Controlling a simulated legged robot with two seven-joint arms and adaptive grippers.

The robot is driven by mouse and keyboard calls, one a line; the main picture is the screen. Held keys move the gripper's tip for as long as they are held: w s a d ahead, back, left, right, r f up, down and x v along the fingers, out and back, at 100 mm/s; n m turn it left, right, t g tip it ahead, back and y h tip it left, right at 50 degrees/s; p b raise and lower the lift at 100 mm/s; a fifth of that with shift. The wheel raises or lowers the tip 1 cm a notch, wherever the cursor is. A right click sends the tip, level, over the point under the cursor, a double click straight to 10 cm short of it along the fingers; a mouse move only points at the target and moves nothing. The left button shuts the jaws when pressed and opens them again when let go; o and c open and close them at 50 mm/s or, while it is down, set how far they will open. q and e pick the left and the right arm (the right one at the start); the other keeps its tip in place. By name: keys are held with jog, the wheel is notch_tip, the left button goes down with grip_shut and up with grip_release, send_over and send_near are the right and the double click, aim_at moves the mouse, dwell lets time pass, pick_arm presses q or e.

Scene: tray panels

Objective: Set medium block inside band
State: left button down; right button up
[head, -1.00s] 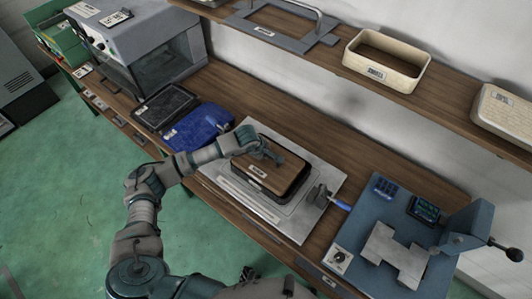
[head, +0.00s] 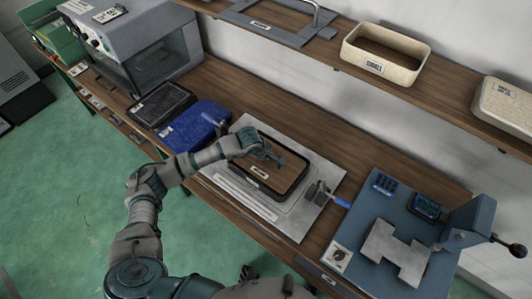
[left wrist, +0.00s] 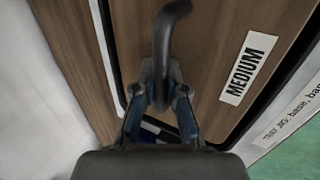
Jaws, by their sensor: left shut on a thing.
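The medium block (head: 275,172) has a brown wooden top, a dark handle and a white label that reads MEDIUM in the left wrist view (left wrist: 248,67). A black rectangular band (head: 250,178) lies on the grey metal plate, and its rim shows around the block. The block sits within the band's outline; whether it rests on the bottom is hidden. My left gripper (head: 262,156) is shut on the block's handle, as the left wrist view also shows. My right gripper is not in view.
A blue tray (head: 195,125) and a black tray (head: 161,104) lie left of the plate. A blue-handled tool (head: 330,196) lies at the plate's right edge. A blue press (head: 467,228) stands at the right.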

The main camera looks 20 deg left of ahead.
pick_arm(q)
jog(key=shift+d+r, duration=0.1)
jog(key=shift+d, duration=0.1)
jog(key=shift+a+f+b, duration=0.15)
jog(key=shift+f+b, duration=0.15)
jog(key=shift+f, duration=0.05)
dwell(0.4)
jog(key=c, duration=1.2)
grip_release()
jog(key=shift+o, duration=0.2)
jog(key=shift+s, duration=0.1)
jog(key=v, duration=1.1)
jog(key=shift+r, duration=0.4)
